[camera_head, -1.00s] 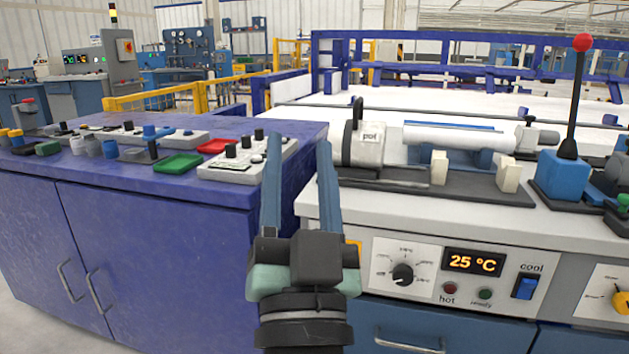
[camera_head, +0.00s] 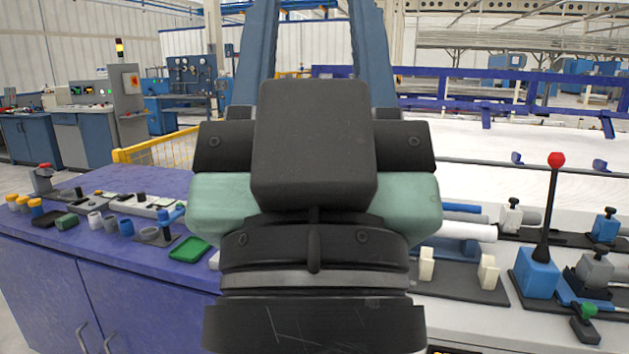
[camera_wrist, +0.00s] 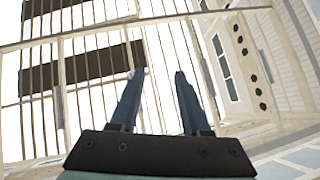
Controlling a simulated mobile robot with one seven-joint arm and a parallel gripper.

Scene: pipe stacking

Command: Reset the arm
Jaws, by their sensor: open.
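My gripper (camera_head: 315,60) fills the middle of the head view, close to the camera and raised, with its two blue fingers pointing up and apart. Nothing is between the fingers. In the wrist view my gripper (camera_wrist: 155,85) is also open and empty, with the roof and upper wall of the hall behind it. The gripper's body hides part of the purple cabinet and the left part of the machine bench.
A purple cabinet (camera_head: 130,265) with a green tray (camera_head: 189,248) and small parts stands left. A white pipe (camera_head: 468,232) lies on the bench at right. A red-knobbed lever (camera_head: 549,215) rises from a blue base. A yellow railing (camera_head: 160,149) stands behind.

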